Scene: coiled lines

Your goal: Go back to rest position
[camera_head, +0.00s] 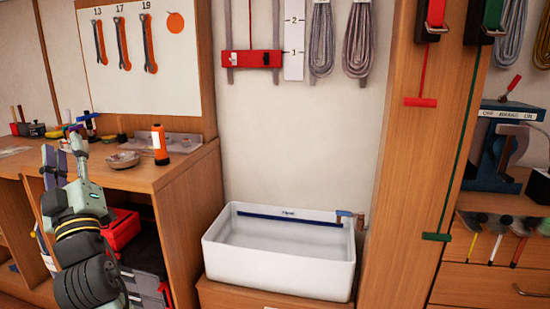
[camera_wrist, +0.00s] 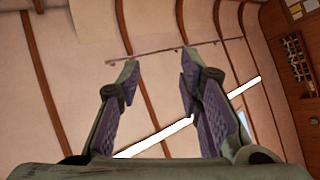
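My gripper (camera_head: 62,150) is at the left in the head view, raised in front of the wooden workbench (camera_head: 140,178) and pointing upward. In the wrist view my gripper (camera_wrist: 160,68) shows two purple-padded fingers spread apart with nothing between them. Behind the fingers are pale panels with curved brown ribs and bright light strips (camera_wrist: 245,87).
A white sink (camera_head: 280,262) stands right of the bench. Coiled lines (camera_head: 358,38) hang on the wall.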

